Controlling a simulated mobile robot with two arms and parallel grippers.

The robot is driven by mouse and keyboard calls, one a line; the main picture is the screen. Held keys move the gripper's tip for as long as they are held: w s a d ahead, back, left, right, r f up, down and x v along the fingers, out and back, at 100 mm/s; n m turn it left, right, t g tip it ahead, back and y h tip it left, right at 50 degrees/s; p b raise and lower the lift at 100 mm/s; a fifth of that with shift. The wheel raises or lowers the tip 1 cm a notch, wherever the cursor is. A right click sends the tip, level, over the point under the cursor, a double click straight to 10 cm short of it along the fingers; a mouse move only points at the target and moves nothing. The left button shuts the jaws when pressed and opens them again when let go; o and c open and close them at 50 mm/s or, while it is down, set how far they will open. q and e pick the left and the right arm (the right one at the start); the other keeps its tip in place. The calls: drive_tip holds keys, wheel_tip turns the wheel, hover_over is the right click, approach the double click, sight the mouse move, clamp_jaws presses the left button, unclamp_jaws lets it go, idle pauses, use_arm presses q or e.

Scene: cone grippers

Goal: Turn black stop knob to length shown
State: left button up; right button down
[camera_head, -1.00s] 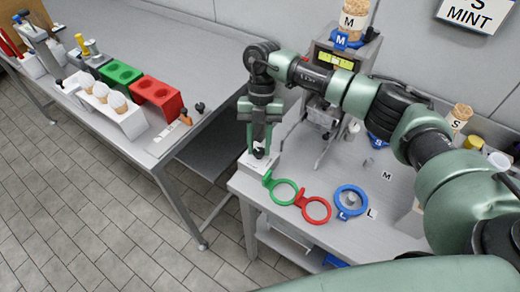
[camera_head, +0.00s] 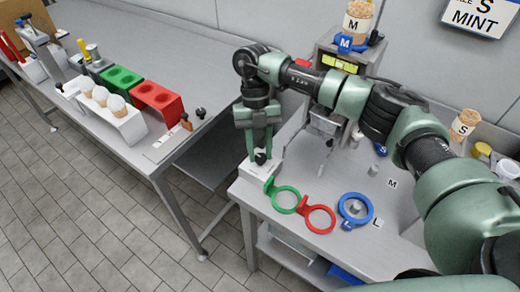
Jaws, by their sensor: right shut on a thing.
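A white block (camera_head: 254,173) stands at the front left corner of the right-hand table. A small black knob (camera_head: 260,158) shows at its top, between my right fingers. My right gripper (camera_head: 259,153) points straight down there and is shut on the black knob. The fingers hide part of the knob, and no length marking can be read. Another black knob (camera_head: 200,113) stands at the right end of the left-hand bench, on a pale plate (camera_head: 167,143) near an orange piece (camera_head: 186,122). My left gripper is not in view.
Green (camera_head: 286,200), red (camera_head: 319,219) and blue (camera_head: 356,209) rings lie right of the white block. A machine (camera_head: 340,70) stands behind. A gap separates the table from the bench with red and green holders (camera_head: 157,95).

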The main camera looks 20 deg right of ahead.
drive_tip(key=c, duration=1.1)
unclamp_jaws()
drive_tip(key=shift+o, duration=0.2)
drive_tip(key=shift+w+r, duration=0.3)
drive_tip(key=shift+r, duration=0.2)
drive_tip(key=b+v, duration=0.2)
drive_tip(key=v, duration=0.4)
drive_tip(key=shift+r, duration=0.4)
drive_tip(key=shift+w, duration=0.1)
